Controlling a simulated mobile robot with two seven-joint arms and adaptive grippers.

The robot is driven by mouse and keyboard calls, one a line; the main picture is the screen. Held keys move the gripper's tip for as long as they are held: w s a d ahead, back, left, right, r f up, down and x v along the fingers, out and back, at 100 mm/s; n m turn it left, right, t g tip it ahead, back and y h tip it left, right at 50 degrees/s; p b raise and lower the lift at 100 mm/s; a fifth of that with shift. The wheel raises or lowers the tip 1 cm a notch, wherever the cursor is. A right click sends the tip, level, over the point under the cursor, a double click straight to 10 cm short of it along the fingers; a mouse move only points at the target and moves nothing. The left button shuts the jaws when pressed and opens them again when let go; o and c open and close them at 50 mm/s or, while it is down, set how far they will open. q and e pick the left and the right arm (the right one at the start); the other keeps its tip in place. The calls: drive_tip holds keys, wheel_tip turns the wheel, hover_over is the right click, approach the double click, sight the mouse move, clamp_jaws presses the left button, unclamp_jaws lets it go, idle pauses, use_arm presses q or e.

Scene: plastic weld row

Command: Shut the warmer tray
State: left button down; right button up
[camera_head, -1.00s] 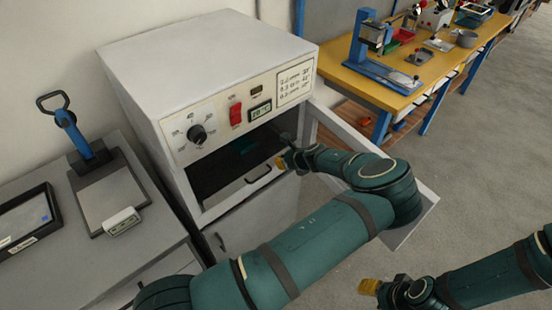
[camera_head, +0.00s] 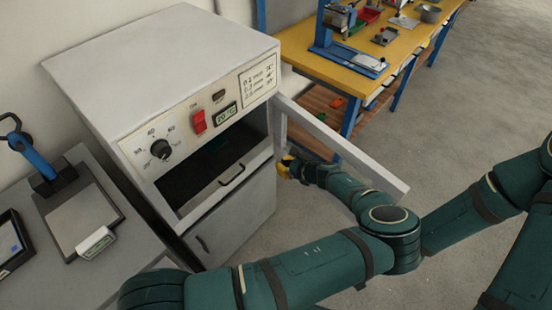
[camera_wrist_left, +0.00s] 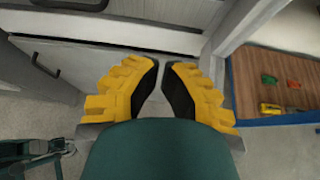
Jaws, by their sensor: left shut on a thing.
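The white warmer cabinet (camera_head: 165,60) stands at the left in the head view. Its front opening is dark inside. Below it, the tray front (camera_head: 205,198) carries a dark handle (camera_head: 232,174), whose end also shows in the left wrist view (camera_wrist_left: 72,4). My left gripper (camera_head: 284,167) is right of the handle and apart from it, by the open side frame. In the wrist view its yellow fingers (camera_wrist_left: 161,68) are nearly together at the cabinet front. I cannot make out what is between them.
A white framed door (camera_head: 345,150) sticks out to the right of the opening. A lower cabinet door (camera_head: 235,215) has its own handle. A grey bench (camera_head: 125,240) stands left. A yellow workbench (camera_head: 385,50) stands behind right. Floor at the right is clear.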

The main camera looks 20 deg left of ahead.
use_arm(q)
drive_tip(key=b, duration=0.1)
approach(256, 155)
wheel_tip(256, 155, down, 4)
drive_tip(key=a, duration=0.2)
drive_tip(key=shift+w+a+r, duration=0.15)
drive_tip(key=shift+w+a, duration=0.75)
drive_tip(key=shift+a, duration=0.3)
drive_tip(key=shift+w+a, duration=0.3)
drive_tip(key=shift+a, duration=0.4)
use_arm(e)
drive_tip(key=shift+s+f, duration=0.2)
drive_tip(key=shift+f, duration=0.4)
